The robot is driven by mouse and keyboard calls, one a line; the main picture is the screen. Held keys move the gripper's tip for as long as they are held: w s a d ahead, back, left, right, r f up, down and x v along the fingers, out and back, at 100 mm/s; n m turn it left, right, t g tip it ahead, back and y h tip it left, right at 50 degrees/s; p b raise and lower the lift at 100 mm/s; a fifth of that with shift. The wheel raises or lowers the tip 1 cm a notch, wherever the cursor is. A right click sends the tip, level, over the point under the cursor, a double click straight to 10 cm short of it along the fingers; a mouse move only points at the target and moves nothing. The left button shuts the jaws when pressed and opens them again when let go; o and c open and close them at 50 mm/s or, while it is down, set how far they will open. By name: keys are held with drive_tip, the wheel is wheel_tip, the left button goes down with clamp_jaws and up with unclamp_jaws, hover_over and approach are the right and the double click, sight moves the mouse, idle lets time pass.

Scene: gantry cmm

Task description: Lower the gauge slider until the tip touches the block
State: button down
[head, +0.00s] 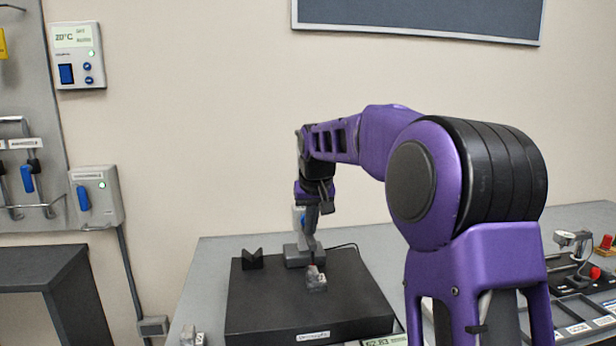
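A height gauge stands on the dark surface plate (272,322). Its grey base (295,257) shows, and a small blue-and-white part (298,214), possibly its slider, shows just left of my gripper fingers. A small grey metal block (316,280) sits on the plate in front of the gauge base. My gripper (314,222) points down at the gauge, above and behind the block. The fingers overlap the gauge column and hide much of it. I cannot tell whether they hold the slider, and the tip and any gap to the block are too small to make out.
A black V-block (252,260) stands on the plate left of the gauge. Small metal pieces (190,336) lie at the bench's front left. Trays and a small instrument (574,243) are on the right. A dark cabinet (45,290) stands at the left.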

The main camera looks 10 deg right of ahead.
drive_tip(key=shift+f, duration=0.75)
idle(0.9)
wheel_tip(320, 180, up, 7)
drive_tip(key=p, duration=0.6)
drive_tip(key=shift+r, duration=0.1)
idle(0.3)
